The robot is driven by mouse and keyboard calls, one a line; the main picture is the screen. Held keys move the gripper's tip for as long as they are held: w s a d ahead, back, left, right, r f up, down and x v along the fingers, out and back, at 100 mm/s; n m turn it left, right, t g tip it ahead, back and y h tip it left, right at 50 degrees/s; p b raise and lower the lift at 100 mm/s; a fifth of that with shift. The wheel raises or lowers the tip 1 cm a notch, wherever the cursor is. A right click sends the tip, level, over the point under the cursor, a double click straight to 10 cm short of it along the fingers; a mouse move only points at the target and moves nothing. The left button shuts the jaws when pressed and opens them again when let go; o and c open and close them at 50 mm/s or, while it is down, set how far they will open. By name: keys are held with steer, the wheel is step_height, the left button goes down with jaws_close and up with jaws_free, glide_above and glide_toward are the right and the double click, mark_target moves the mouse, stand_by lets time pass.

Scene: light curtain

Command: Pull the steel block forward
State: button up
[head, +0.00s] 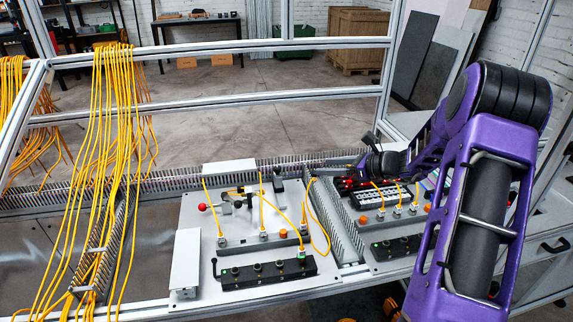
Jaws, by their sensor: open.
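On the left light-grey board (190,225), a small grey metal piece (227,208) that looks like the steel block sits behind a red ball knob (202,206). Its exact outline is too small to make out. A darker upright block (279,187) stands to its right, near the board's back edge. My purple arm reaches in from the right. My gripper (345,161) is at its far end, open, above the back of the right-hand board and apart from the metal piece, to its right. Its fingertips are small and hard to make out.
Yellow cables rise from sockets on both boards; a thick bundle (110,150) hangs at left. Black button boxes (268,272) line the front. A slotted cable duct (335,225) separates the boards. Aluminium frame bars (210,107) cross behind. White housings (186,258) edge the left board.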

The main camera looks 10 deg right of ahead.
mark_target(280, 169)
steer(key=x, duration=1.7)
steer(key=shift+s+f, duration=0.1)
jaws_close()
stand_by(0.7)
